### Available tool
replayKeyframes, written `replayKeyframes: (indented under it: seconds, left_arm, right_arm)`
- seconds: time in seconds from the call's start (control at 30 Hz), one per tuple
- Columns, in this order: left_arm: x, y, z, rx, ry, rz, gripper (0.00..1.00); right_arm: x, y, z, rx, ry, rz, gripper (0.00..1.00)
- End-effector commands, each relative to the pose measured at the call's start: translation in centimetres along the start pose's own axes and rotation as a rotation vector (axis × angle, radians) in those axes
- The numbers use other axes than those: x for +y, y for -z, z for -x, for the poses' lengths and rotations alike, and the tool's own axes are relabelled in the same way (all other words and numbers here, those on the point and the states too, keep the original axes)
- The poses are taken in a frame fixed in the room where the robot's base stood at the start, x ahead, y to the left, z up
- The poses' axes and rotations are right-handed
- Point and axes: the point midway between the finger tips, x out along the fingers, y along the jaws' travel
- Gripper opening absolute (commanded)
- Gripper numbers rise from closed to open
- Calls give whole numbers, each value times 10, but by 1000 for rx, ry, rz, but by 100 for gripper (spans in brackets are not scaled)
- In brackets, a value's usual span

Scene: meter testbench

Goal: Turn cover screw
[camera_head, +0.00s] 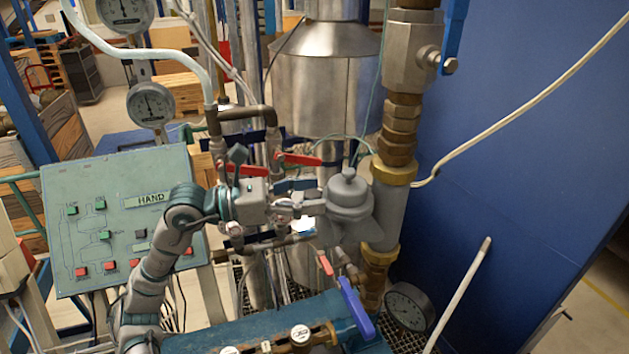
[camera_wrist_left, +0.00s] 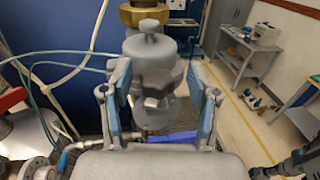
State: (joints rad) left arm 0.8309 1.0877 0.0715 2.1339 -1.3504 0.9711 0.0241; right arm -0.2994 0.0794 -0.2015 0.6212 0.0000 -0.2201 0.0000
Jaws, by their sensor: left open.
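The grey meter body with its round cover (camera_head: 348,190) is fixed to the vertical pipe in the head view. It also shows in the left wrist view, where a dark grey cover screw (camera_wrist_left: 155,90) faces the camera. My left gripper (camera_head: 312,206) reaches in from the left, close to the meter. In the left wrist view my left gripper (camera_wrist_left: 160,100) is open, with one blue-grey finger on each side of the screw and meter body. Whether the fingers touch anything cannot be told. My right gripper is not in view.
Red-handled valves (camera_head: 300,160) stand just behind my left gripper. A blue lever (camera_head: 357,308) and a gauge (camera_head: 408,306) sit below the meter. A green control panel (camera_head: 122,217) is at left. A blue wall (camera_head: 530,150) closes the right. Pale hoses cross nearby.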

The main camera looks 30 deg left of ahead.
Motion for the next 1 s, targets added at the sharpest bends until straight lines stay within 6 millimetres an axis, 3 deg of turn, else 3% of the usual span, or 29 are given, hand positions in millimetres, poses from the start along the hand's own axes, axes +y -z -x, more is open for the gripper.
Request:
replayKeyframes:
  seconds: [0.17,0.43,0.7,1.0]
  left_arm:
    - [2,0,-11,0,1,2,60]
    - [1,2,-12,0,0,2,60]
    - [0,1,-15,1,-1,2,0]
    - [0,1,-14,2,-105,-6,0]
  right_arm:
    - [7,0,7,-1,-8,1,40]
    - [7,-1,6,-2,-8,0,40]
    - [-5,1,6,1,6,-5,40]
    - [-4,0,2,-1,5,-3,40]
